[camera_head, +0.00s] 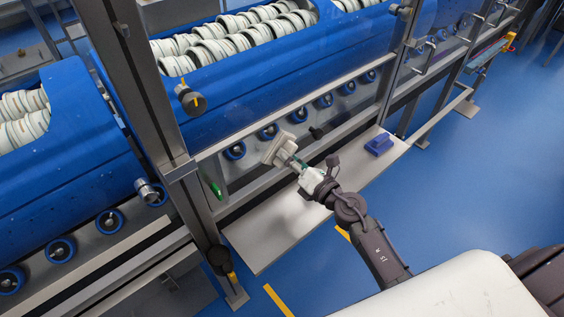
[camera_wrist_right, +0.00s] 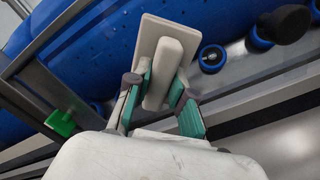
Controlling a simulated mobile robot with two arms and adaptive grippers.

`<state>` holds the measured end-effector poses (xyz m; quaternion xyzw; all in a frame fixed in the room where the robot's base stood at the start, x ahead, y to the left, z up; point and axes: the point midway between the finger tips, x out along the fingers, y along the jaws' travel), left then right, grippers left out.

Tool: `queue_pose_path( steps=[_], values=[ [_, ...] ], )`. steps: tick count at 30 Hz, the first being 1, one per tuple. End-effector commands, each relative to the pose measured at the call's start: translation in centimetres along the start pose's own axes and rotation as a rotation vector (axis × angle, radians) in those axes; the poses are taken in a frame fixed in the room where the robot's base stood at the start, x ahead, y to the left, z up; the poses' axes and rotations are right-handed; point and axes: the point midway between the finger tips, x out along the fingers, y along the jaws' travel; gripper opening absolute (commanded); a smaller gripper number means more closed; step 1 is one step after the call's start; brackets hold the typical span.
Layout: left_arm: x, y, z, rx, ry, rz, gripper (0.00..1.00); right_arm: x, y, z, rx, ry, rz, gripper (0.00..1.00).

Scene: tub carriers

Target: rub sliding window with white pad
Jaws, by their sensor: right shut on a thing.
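The white pad (camera_head: 277,148) is in my right gripper (camera_head: 297,162), in the middle of the head view. In the right wrist view, the gripper's green-and-grey fingers (camera_wrist_right: 160,98) are shut on the raised handle of the white pad (camera_wrist_right: 152,38). The pad's flat plate faces away from me, toward the machine. The sliding window (camera_head: 300,107) is a clear pane in a grey metal frame in front of the blue machine. The pad is close to the pane's lower part; I cannot tell whether it touches. My left gripper is not in view.
A pale shelf (camera_head: 262,237) runs below the window, with a blue block (camera_head: 379,144) at its right end. A grey post (camera_head: 150,90) stands left of the pane. A green part (camera_wrist_right: 60,122) sits on the frame. Blue floor (camera_head: 470,170) is open at the right.

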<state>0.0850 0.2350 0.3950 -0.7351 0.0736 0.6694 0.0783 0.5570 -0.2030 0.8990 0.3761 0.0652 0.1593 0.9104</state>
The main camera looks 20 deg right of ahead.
Motion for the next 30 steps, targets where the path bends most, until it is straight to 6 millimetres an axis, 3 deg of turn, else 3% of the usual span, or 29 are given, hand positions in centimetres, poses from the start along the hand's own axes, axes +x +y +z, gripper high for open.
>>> queue_pose_path(
  steps=[20,30],
  values=[
    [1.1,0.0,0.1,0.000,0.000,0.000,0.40,-0.2,-3.2,3.1,-0.002,-0.002,0.000,0.00],
    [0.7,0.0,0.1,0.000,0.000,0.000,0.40,0.1,-2.9,3.1,0.000,-0.001,0.001,0.00]
  ],
)
